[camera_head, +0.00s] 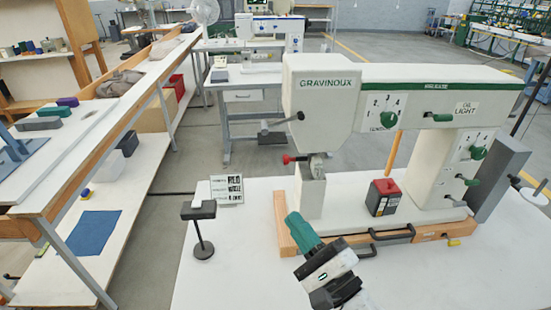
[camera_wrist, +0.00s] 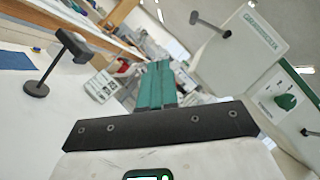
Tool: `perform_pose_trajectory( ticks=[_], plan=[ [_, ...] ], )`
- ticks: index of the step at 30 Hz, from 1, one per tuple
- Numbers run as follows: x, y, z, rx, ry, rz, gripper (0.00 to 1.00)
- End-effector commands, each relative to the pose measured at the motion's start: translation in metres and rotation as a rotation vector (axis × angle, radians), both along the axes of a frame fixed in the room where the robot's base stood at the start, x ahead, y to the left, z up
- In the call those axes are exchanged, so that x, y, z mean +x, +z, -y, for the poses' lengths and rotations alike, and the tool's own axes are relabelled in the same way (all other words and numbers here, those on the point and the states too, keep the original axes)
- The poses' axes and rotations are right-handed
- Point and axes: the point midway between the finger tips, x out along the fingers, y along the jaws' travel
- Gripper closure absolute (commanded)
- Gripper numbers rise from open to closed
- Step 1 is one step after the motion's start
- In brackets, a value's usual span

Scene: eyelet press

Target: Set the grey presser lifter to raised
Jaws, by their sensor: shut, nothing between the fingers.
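The eyelet press (camera_head: 320,90) is a white machine marked GRAVINOUX on the table. A grey lever (camera_head: 282,121), which looks like the presser lifter, sticks out from the left side of its head, sloping slightly down to the left. What seems to be the same lever shows in the wrist view (camera_wrist: 210,25). My gripper (camera_head: 293,219) has green fingers, shut and empty. It is below the lever, in front of the press's lower post, and apart from the lever. The closed fingers also show in the wrist view (camera_wrist: 158,68).
A red-tipped lever (camera_head: 290,159) sits below the grey one. A black stand (camera_head: 202,225) is to the left, beside a small printed card (camera_head: 227,190). A red and black box (camera_head: 383,197) stands under the press arm. Green dials (camera_head: 389,119) are on the press.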

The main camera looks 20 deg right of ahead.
Motion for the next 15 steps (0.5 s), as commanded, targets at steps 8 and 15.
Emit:
perform_pose_trajectory(
  ticks=[8, 15],
  plan=[
    [0.0, 0.016, 0.021, 0.305, -0.019, 0.105, 1.0],
    [0.0, 0.018, 0.022, 0.325, -0.02, 0.111, 1.0]
  ],
)
